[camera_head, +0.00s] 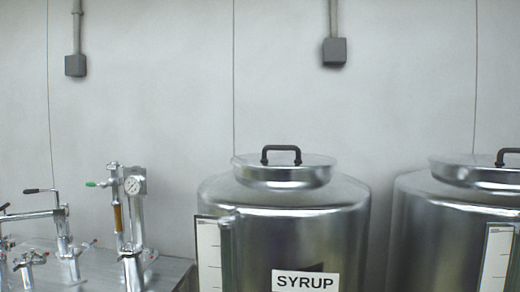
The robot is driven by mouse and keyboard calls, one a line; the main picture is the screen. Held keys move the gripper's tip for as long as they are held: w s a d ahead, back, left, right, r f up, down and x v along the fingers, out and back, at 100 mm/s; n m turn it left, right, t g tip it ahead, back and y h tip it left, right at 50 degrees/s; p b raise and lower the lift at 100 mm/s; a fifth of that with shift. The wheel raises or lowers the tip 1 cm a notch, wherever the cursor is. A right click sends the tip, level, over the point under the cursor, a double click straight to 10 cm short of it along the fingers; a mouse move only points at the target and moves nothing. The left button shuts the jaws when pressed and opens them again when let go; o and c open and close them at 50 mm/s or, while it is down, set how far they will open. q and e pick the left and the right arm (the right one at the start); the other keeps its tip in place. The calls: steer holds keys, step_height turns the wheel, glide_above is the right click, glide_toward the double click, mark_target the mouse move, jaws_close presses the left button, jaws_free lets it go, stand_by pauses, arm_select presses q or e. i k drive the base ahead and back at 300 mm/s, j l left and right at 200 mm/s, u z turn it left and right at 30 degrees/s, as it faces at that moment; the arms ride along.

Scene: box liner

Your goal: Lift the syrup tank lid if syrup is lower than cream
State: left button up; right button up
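The syrup tank (340,235) is a shiny steel cylinder with a white label reading SYRUP, standing at the centre right. Its round steel lid (283,174) sits on top and has a black handle (281,149). A white scale strip (209,254) with marks runs down the tank's left front, beside a vertical tube; I cannot make out a syrup level. A second, similar tank (425,230) is cut off by the right edge; its label is not in view, so I cannot tell that it holds cream. Neither of my grippers is in view.
A second scale strip (496,258) is on the right tank. Grey boxes with conduits (334,51) hang on the pale wall. A narrow gap separates the tanks.

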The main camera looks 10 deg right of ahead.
mark_target(297, 161)
steer(key=i+j, duration=0.1)
steer(key=j, duration=0.45)
steer(key=i+j+z, duration=0.1)
steer(key=j, duration=0.45)
steer(key=j+z, duration=0.2)
steer(key=z, duration=0.9)
